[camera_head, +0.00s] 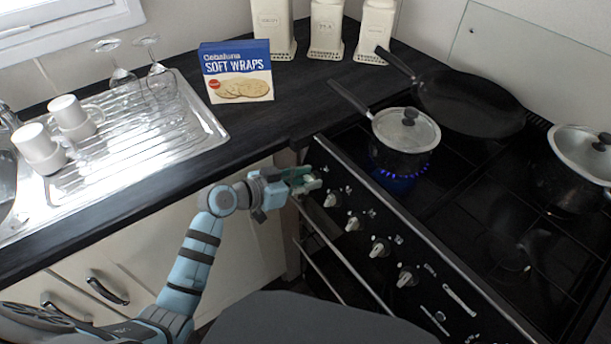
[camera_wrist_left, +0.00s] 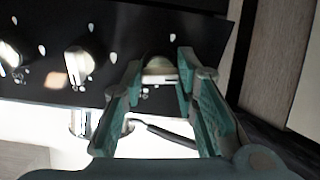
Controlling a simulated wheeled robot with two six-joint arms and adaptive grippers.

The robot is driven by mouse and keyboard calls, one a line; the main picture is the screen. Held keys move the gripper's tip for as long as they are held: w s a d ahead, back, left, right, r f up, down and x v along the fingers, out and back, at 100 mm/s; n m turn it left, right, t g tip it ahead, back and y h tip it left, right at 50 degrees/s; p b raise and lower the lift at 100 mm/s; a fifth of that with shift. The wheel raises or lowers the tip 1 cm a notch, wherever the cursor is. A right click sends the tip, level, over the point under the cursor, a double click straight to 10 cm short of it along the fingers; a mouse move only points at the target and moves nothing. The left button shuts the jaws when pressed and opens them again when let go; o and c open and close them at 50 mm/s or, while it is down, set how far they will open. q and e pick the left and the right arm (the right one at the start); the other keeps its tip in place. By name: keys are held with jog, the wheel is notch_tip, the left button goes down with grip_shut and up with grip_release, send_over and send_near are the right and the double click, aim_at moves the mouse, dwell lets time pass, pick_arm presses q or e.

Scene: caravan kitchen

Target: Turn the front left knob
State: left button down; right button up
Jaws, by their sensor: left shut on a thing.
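The cooker's front panel (camera_head: 365,215) carries a row of pale knobs. My left gripper (camera_head: 303,181) is at the far left end of this row, shut on the end knob, which it mostly hides in the head view. In the left wrist view the front left knob (camera_wrist_left: 160,68) sits between the two green fingers of the left gripper (camera_wrist_left: 163,75). A neighbouring knob (camera_wrist_left: 78,64) shows beside them, free. My right gripper is in neither view.
Blue flames (camera_head: 395,178) burn under a small lidded pan (camera_head: 405,140), whose handle points to the back left. A large frying pan (camera_head: 470,103) and another lidded pot (camera_head: 575,180) stand on the hob. An oven rail (camera_head: 335,250) runs below the knobs.

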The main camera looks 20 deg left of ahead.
pick_arm(q)
jog(key=n+p, duration=0.3)
jog(key=shift+r+n, duration=0.25)
jog(key=shift+n, duration=0.05)
jog(key=n+p, duration=0.2)
jog(key=n, duration=0.1)
jog(key=shift+n+p, duration=0.3)
jog(key=shift+p, duration=0.05)
jog(key=n+p, duration=0.2)
jog(key=n, duration=0.2)
jog(key=shift+y+p, duration=0.3)
jog(key=shift+p, duration=0.05)
jog(key=shift+f+n+p, duration=0.15)
jog(key=shift+n+p, duration=0.3)
jog(key=shift+n, duration=0.55)
jog(key=c, duration=1.2)
grip_release()
jog(key=shift+f, duration=0.1)
jog(key=shift+c, duration=0.2)
